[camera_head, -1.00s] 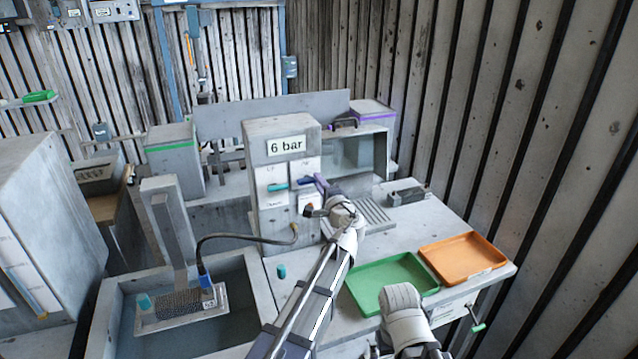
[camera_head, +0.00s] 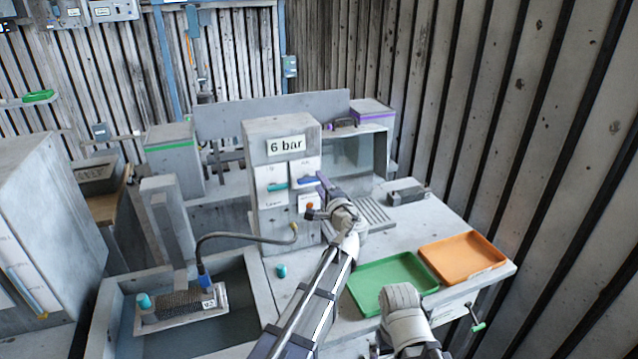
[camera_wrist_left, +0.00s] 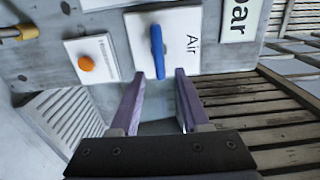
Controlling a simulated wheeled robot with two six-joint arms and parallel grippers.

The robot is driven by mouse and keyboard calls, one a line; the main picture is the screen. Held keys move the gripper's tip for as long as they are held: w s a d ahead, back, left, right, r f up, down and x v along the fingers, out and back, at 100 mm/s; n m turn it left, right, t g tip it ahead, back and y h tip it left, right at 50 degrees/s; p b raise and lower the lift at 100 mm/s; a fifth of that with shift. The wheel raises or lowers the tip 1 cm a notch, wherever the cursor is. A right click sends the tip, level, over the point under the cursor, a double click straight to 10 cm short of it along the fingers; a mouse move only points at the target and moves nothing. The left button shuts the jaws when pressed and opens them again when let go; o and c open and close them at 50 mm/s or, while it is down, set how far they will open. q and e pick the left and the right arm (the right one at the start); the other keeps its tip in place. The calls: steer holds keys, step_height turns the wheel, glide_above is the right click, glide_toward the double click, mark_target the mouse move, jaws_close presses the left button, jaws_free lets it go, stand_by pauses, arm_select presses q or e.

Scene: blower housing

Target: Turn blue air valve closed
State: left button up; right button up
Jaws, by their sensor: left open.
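The blue air valve handle (camera_head: 306,181) is on the front of the grey "6 bar" cabinet and lies roughly horizontal. In the left wrist view, the blue handle (camera_wrist_left: 157,52) sits on a white plate marked "Air" (camera_wrist_left: 192,43). My left gripper (camera_head: 322,184) is just right of the handle in the head view. In the left wrist view, its two purple fingers (camera_wrist_left: 160,75) are open and empty, with the handle just beyond the tips, in line with the gap. A pale link of my other arm shows at the bottom; its gripper is out of view.
An orange button (camera_wrist_left: 87,63) is near the air plate. A teal handle (camera_head: 278,187) is left of the blue one. A black hose (camera_head: 245,238) runs below. A green tray (camera_head: 395,257) and an orange tray (camera_head: 462,240) lie on the bench at right.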

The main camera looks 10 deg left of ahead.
arm_select(q)
steer(key=v, duration=0.6)
steer(key=shift+s+d, duration=0.2)
steer(key=shift+s, duration=0.05)
steer(key=s+d+f+n+g+h, duration=0.1)
steer(key=s+f+n+g+h, duration=0.1)
steer(key=s+f+g, duration=0.2)
steer(key=s+d+f+n+g+h, duration=0.2)
steer(key=s+f+n+g, duration=0.1)
steer(key=s+f, duration=0.6)
steer(key=s+d+f+n+g+h, duration=0.2)
steer(key=s+f+g, duration=0.3)
steer(key=s, duration=0.5)
steer(key=shift+s+f+g, duration=0.15)
steer(key=shift+s+f, duration=0.05)
steer(key=shift+f, duration=0.35)
steer(key=shift+s+f+g, duration=0.15)
steer(key=shift+s+f, duration=0.05)
steer(key=shift+f, duration=0.4)
steer(key=s+d+f+g+h, duration=0.1)
steer(key=s+d+g+h, duration=0.1)
steer(key=s+d, duration=0.3)
steer(key=shift+s+f+n+g+h, duration=0.3)
steer(key=shift+s+h, duration=0.1)
steer(key=shift+s, duration=0.65)
